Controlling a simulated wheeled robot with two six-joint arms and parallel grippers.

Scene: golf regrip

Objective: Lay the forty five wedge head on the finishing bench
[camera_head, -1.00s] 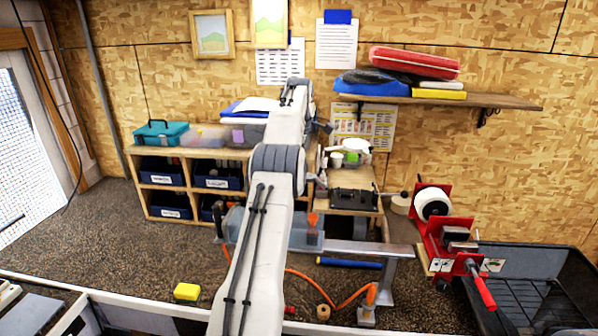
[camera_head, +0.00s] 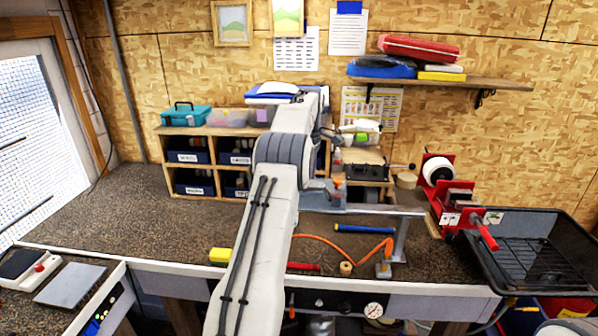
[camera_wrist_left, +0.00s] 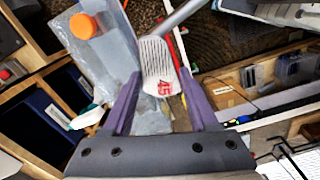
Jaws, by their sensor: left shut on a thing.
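A pale grooved wedge head (camera_wrist_left: 157,58) with a red mark sits between the purple fingers of my left gripper (camera_wrist_left: 157,80) in the left wrist view. The fingers are shut on it, and a grey shaft runs up and right behind it. In the head view my left arm reaches over the bench toward the back shelves; its gripper (camera_head: 328,134) is small there, and the head in it cannot be made out. A workbench with a dark speckled top (camera_head: 130,220) spans the view; I cannot tell which surface is the finishing bench. My right gripper does not show.
A cubby shelf with blue bins (camera_head: 190,157) stands at the back. A red vise (camera_head: 450,205) and black mesh tray (camera_head: 530,255) are at the right. A lower left surface holds a scale (camera_head: 25,268) and grey plate (camera_head: 70,284). The left bench top is clear.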

